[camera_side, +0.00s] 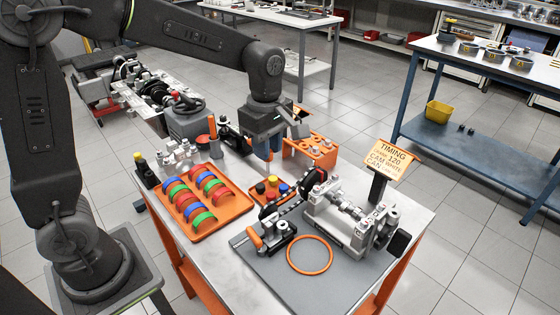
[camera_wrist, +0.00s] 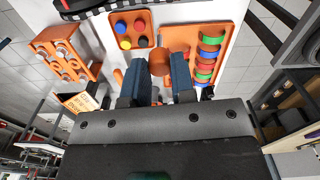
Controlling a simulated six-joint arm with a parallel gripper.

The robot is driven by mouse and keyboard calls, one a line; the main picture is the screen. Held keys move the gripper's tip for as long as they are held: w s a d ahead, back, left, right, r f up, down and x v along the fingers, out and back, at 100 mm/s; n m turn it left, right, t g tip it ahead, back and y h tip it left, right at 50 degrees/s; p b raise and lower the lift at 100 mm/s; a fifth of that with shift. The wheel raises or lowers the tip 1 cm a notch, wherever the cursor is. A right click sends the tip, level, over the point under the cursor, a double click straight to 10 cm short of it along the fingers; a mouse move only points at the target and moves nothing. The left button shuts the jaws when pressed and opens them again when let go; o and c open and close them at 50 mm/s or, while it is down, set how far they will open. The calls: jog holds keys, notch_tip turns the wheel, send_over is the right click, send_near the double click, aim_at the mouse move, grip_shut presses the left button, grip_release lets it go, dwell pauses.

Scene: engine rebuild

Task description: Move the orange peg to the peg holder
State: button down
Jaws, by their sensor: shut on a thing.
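My gripper (camera_side: 268,152) hangs over the back middle of the work table, jaws pointing down. In the wrist view its two blue fingers (camera_wrist: 160,72) are shut on the orange peg (camera_wrist: 160,62), whose round end shows between them. In the side view the fingers hide the peg. In the side view this tray (camera_side: 287,203) lies in front of my gripper, partly hidden by the engine parts. The held peg is apart from it.
An orange rack (camera_side: 322,158) with silver parts stands right of my gripper. An orange tray (camera_side: 235,212) of coloured half rings lies left. Engine parts with a chain (camera_side: 350,215), an orange ring (camera_side: 310,270) and a sign (camera_side: 390,160) occupy the front and right.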

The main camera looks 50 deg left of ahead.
jog(key=s+a+n, duration=0.2)
jog(key=a, duration=0.9)
jog(key=s+a+n, duration=0.2)
jog(key=a, duration=0.9)
jog(key=s+a+n, duration=0.4)
jog(key=s+a, duration=0.9)
notch_tip(320, 180, down, 12)
jog(key=shift+d, duration=0.2)
jog(key=shift+f, duration=2.2)
jog(key=c, duration=1.2)
grip_release()
jog(key=shift+r, duration=0.75)
